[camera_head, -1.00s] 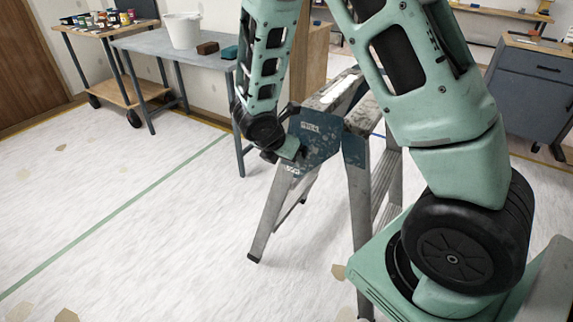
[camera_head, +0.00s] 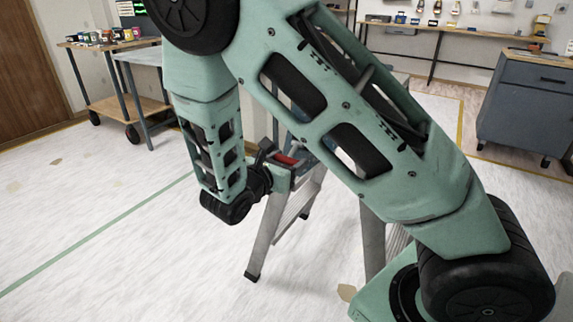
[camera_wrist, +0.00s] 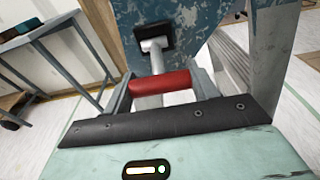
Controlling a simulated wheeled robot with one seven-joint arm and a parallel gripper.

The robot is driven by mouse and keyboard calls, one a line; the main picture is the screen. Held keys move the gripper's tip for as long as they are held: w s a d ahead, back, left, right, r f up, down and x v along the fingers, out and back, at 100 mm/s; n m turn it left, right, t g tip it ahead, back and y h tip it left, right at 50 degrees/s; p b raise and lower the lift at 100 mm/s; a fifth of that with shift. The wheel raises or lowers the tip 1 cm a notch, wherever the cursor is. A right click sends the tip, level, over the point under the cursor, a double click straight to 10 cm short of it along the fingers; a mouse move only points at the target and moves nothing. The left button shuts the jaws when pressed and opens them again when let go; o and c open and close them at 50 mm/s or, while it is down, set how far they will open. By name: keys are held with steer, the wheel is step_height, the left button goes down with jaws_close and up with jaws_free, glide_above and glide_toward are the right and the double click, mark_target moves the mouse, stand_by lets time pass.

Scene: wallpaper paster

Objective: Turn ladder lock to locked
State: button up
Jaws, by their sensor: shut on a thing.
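The ladder lock is a red bar (camera_wrist: 165,83) on a grey stem that comes from a black mount on the ladder's scuffed blue plate (camera_wrist: 196,60). My gripper (camera_wrist: 160,88) is shut on the red bar, with one grey finger at each end of it. In the head view the red bar (camera_head: 286,159) shows small beside my gripper (camera_head: 281,166), near the top of the ladder. The ladder (camera_head: 266,235) stands on the floor with its legs spread. My arm hides much of its top and right side.
A grey workbench (camera_head: 146,56) and a wheeled cart (camera_head: 96,82) stand at the back left. A dark cabinet (camera_head: 528,105) stands at the right. A wall bench (camera_head: 455,33) runs along the back. The floor left of the ladder is clear.

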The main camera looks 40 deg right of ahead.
steer(key=shift+d+f+h, duration=0.1)
steer(key=shift+f+h, duration=0.35)
steer(key=shift+h, duration=0.25)
steer(key=shift+t, duration=0.3)
steer(key=o, duration=1)
steer(key=p+v, duration=0.2)
steer(key=v, duration=1.5)
steer(key=shift+p, duration=0.3)
steer(key=shift+f, duration=0.1)
